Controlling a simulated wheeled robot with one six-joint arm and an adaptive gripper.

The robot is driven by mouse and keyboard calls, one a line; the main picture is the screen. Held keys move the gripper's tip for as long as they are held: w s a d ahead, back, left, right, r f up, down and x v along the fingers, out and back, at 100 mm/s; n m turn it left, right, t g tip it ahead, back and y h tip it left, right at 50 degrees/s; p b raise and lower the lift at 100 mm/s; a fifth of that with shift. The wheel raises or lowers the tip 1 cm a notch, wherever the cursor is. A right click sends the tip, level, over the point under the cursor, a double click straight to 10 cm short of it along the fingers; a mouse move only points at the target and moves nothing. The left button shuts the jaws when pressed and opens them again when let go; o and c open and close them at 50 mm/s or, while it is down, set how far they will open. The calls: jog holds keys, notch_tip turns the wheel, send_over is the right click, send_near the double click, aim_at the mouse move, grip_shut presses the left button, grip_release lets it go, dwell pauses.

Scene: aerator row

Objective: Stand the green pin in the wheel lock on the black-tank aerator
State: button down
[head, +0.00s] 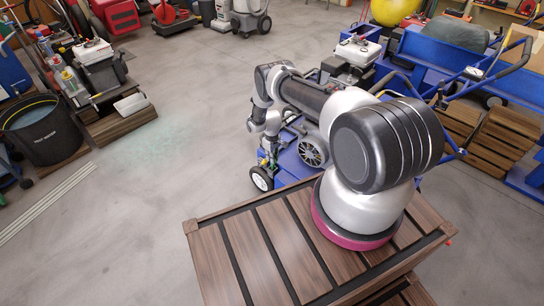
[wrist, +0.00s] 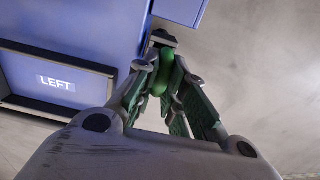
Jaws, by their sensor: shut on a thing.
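My gripper (wrist: 163,85) is shut on the green pin (wrist: 165,62), which shows between its fingers in the wrist view. A small dark bracket (wrist: 163,38) is just beyond the pin, beside the blue body; I cannot tell whether it is the wheel lock or whether the pin touches it. In the head view, my gripper (head: 266,158) is low at the left side of a blue machine (head: 292,165), above its front wheel (head: 262,179). My arm covers much of this machine, and its tank colour cannot be made out. The pin's lower end is hidden.
A blue panel with a LEFT label (wrist: 57,83) lies left of my gripper. A slatted wooden deck (head: 225,262) is in the foreground. More blue machines (head: 445,68) stand at the right. A black bucket (head: 42,130) is at far left. The grey floor between is clear.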

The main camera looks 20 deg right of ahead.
jog(key=shift+f, duration=0.25)
jog(key=c, duration=1.4)
grip_release()
